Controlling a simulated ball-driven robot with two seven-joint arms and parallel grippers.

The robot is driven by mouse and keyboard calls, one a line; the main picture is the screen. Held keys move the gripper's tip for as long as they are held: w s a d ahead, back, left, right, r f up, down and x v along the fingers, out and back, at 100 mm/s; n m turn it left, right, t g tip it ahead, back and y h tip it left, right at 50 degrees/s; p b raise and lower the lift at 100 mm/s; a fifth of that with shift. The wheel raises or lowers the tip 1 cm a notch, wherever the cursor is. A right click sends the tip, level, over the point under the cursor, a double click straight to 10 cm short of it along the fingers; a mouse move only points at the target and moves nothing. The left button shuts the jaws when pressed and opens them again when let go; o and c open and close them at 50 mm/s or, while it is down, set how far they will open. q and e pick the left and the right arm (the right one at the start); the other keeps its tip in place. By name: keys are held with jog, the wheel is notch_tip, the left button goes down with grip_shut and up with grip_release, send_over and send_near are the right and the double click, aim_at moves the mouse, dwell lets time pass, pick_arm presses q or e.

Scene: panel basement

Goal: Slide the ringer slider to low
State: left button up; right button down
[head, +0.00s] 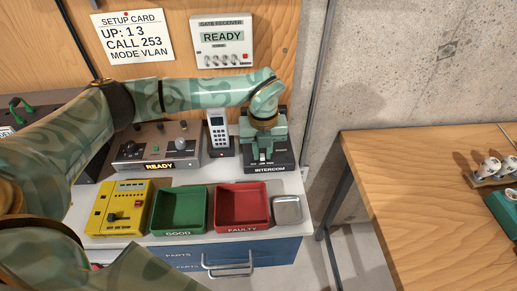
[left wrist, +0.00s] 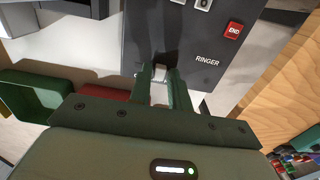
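The intercom (head: 283,155) is a dark unit at the back right of the bench, labelled INTERCOM on its front edge. In the left wrist view its dark panel (left wrist: 190,45) shows a RINGER label and a red END button (left wrist: 233,31). The ringer slider (left wrist: 159,72) is a small light knob near the panel's edge, beside the label. My left gripper (head: 262,157) points down over the intercom. In the left wrist view its two green fingers (left wrist: 159,76) stand close together, one on each side of the knob, and appear shut on it. My right gripper is out of view.
A white handset (head: 218,132) stands left of the intercom, beside a grey console (head: 157,150) reading READY. In front are a yellow box (head: 118,208), a green GOOD tray (head: 179,232), a red FAULTY tray (head: 242,229) and a small metal tin (head: 288,210). A wooden table (head: 420,200) stands right.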

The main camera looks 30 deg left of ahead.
aim_at(261, 155)
pick_arm(q)
jog(key=shift+o, duration=0.9)
jog(key=shift+s+a, duration=0.1)
jog(key=shift+a, duration=0.1)
jog(key=shift+d, duration=0.1)
jog(key=shift+r, duration=0.35)
notch_tip(261, 155, up, 16)
jog(key=p, duration=0.1)
jog(key=shift+f, duration=0.2)
